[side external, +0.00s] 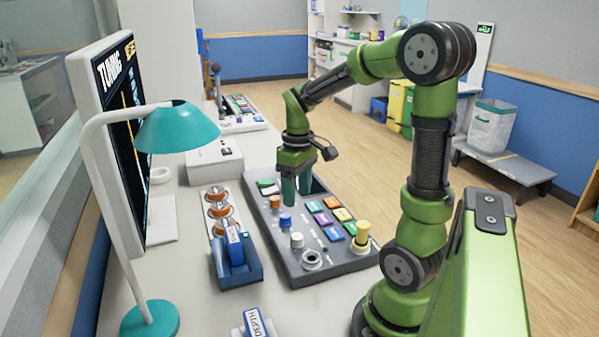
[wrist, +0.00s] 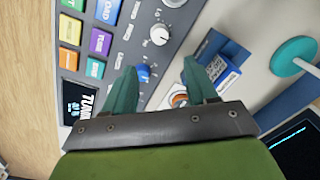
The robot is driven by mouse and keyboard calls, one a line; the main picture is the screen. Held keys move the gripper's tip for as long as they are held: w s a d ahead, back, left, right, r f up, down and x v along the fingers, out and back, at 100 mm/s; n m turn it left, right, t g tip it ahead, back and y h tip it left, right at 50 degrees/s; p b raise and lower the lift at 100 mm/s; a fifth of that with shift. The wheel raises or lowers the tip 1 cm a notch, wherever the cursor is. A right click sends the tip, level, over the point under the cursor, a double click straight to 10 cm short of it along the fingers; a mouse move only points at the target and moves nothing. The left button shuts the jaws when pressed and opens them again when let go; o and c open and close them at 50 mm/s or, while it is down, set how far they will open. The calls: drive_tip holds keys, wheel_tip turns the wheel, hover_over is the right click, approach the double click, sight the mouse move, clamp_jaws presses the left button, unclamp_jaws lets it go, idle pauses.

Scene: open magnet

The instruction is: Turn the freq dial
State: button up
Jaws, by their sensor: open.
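The control panel (side external: 330,262) carries a row of small dials: orange (side external: 275,202), blue (side external: 286,220) and white (side external: 297,240). Their labels are too small to read, so I cannot tell which is the freq dial. My gripper (side external: 296,193) is over the far part of the panel, close to the orange and blue dials, with its fingers pointing down. In the wrist view my gripper (wrist: 160,66) is open and empty. The blue dial (wrist: 143,73) shows just beside the left finger, and the white dial (wrist: 159,34) lies farther up. The orange dial is not visible there.
Coloured buttons (side external: 331,218) and a yellow knob (side external: 362,231) are on the panel's right side. Left of it stand a blue lever unit (side external: 236,258) and orange-ringed knobs (side external: 217,210). A teal lamp (side external: 178,128) and a tuning screen (side external: 128,100) stand farther left.

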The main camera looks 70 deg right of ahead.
sight(297, 235)
drive_tip(key=f, duration=1.2)
drive_tip(key=shift+a, duration=0.25)
drive_tip(key=c, duration=1.1)
drive_tip(key=shift+o, duration=0.2)
drive_tip(key=shift+m, duration=0.3)
drive_tip(key=shift+m, duration=2.6)
drive_tip(key=shift+d, duration=0.1)
